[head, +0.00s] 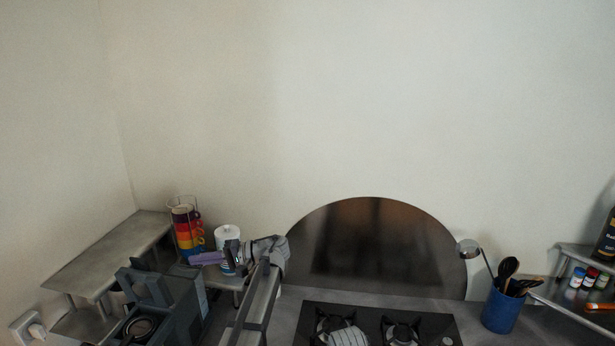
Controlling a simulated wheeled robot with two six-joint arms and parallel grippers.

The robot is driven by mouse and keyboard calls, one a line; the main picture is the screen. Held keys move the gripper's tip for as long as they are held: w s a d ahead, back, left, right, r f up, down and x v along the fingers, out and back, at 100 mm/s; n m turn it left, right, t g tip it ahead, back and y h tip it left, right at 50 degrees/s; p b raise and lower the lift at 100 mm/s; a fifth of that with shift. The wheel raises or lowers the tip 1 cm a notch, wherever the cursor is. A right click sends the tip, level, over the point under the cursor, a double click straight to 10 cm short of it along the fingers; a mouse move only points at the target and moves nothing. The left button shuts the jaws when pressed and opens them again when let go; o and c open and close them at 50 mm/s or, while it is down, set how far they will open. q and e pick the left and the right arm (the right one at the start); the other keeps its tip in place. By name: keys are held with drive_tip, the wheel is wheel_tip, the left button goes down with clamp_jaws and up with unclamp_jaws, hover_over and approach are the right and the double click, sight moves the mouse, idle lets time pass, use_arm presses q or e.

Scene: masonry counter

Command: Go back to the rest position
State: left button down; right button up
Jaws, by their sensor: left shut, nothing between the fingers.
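My left gripper (232,256) is in the lower left of the head view, at the end of my left arm. It is shut and empty. It appears in front of a white roll or canister and beside a flat purple item (208,258); I cannot tell whether it touches either. My right gripper is not in view.
A stack of coloured mugs (187,232) stands by a metal shelf (105,255) at left. A black gas hob (378,325) with a striped cloth lies front centre. A blue utensil pot (502,311) and a shelf with small jars (577,277) are at right.

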use_arm(q)
drive_tip(key=s+d+f+m+t+h+b, duration=0.1)
drive_tip(key=s+d+f+m+h+b, duration=0.2)
drive_tip(key=s+d+f, duration=0.65)
drive_tip(key=s+d+f+m+t+h+b, duration=0.1)
drive_tip(key=s+d+f+h+b, duration=0.45)
drive_tip(key=f, duration=0.75)
drive_tip(key=s+d+f+m+h, duration=0.1)
drive_tip(key=s+d+f+h, duration=0.2)
drive_tip(key=s+d, duration=0.3)
drive_tip(key=s+d+f+h+b, duration=0.1)
drive_tip(key=s+d+f+h, duration=0.2)
drive_tip(key=d, duration=0.6)
drive_tip(key=s+f, duration=0.1)
drive_tip(key=s, duration=0.1)
drive_tip(key=shift+s+f+m+b, duration=0.15)
drive_tip(key=shift+s+m+b, duration=0.15)
drive_tip(key=shift+s+m, duration=0.1)
drive_tip(key=shift+a+h, duration=0.15)
drive_tip(key=shift+h, duration=0.1)
